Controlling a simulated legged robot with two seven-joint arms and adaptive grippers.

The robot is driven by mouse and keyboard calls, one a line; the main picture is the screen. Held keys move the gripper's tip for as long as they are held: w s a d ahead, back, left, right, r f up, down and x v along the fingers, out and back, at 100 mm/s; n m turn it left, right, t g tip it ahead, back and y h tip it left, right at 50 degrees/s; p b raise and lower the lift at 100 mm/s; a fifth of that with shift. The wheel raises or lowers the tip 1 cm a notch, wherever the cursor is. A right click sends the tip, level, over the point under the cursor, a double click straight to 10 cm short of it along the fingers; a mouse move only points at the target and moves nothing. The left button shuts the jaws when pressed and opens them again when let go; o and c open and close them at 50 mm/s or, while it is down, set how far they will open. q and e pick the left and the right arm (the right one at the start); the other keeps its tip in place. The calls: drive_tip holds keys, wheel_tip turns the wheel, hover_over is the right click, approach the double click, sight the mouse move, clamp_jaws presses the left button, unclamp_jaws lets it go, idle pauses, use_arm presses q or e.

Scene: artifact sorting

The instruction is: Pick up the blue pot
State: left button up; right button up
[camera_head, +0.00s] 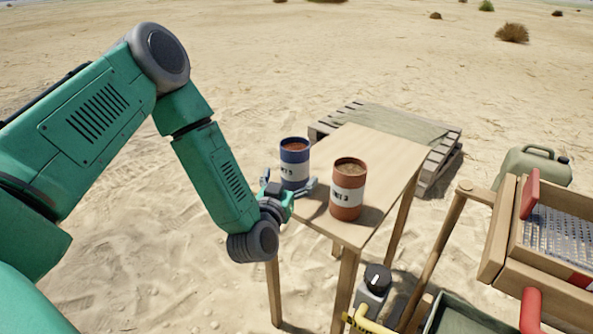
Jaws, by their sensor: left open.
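The blue pot (294,160) stands upright near the left edge of a small wooden table (375,155). It has a white label and reddish-brown contents. My left gripper (290,187) is open at the lower part of the blue pot, with a finger showing on each side of it. I cannot tell whether the fingers touch it. An orange-red pot (347,190) with a white label stands upright just to the right and nearer. My right gripper does not show.
A wooden pallet (447,150) lies on the sand behind the table. A wooden sieve frame (492,250) with red handles stands at the right, near a green jerrycan (533,168). A device with a dark knob (376,280) is below the table's front. Open sand lies left.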

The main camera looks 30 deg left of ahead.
sight(291, 176)
use_arm(q)
drive_tip(key=x, duration=0.4)
drive_tip(key=shift+f+b, duration=0.2)
drive_tip(key=shift+b, duration=0.2)
drive_tip(key=shift+w+a, duration=0.35)
drive_tip(key=shift+d+r, duration=0.1)
drive_tip(key=shift+d, duration=0.1)
drive_tip(key=c, duration=1.8)
drive_tip(key=shift+o, duration=0.2)
wheel_tip(291, 176, up, 10)
drive_tip(key=p, duration=0.2)
drive_tip(key=shift+p, duration=0.35)
